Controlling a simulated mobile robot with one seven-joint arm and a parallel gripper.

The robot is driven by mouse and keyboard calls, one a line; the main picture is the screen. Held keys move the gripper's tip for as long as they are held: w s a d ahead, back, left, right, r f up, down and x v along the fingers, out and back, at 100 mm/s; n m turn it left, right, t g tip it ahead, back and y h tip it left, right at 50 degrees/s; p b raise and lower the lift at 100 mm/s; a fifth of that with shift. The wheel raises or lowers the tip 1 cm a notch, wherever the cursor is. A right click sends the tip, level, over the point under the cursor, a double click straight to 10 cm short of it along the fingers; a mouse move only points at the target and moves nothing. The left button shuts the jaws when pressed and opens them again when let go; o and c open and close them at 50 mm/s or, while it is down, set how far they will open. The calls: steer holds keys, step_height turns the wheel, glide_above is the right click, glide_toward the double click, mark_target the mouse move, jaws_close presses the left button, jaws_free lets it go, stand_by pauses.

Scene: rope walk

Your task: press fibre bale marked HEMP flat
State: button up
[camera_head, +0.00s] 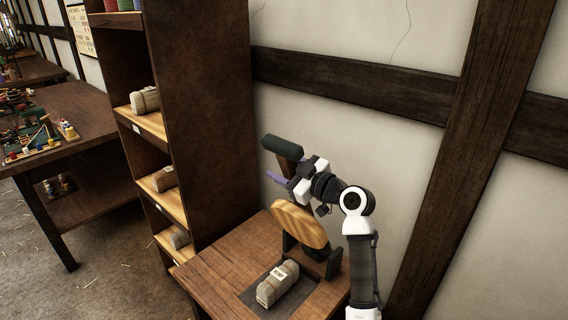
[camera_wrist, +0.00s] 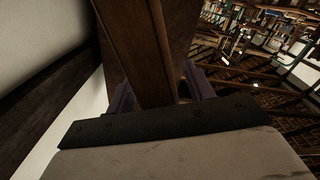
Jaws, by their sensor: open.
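A pale fibre bale (camera_head: 277,285) with a white label lies on a dark plate on the small wooden table. The label's lettering is too small to read surely. Behind it stands a press with a raised, tilted round-edged wooden board (camera_head: 299,226) on a dark bracket (camera_head: 326,262). A brown wooden lever (camera_head: 288,166) with a dark green grip (camera_head: 282,145) rises above the board. My gripper (camera_head: 286,178) is at the lever.
A shelf unit (camera_head: 215,120) left of the table holds several similar bales (camera_head: 145,100). A cluttered workbench (camera_head: 85,110) stands further left. The timbered wall (camera_head: 330,120) is close behind the press. The small table's front left (camera_head: 215,268) is bare.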

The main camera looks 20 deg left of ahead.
steer(key=shift+a, duration=0.1)
jaws_close()
stand_by(0.3)
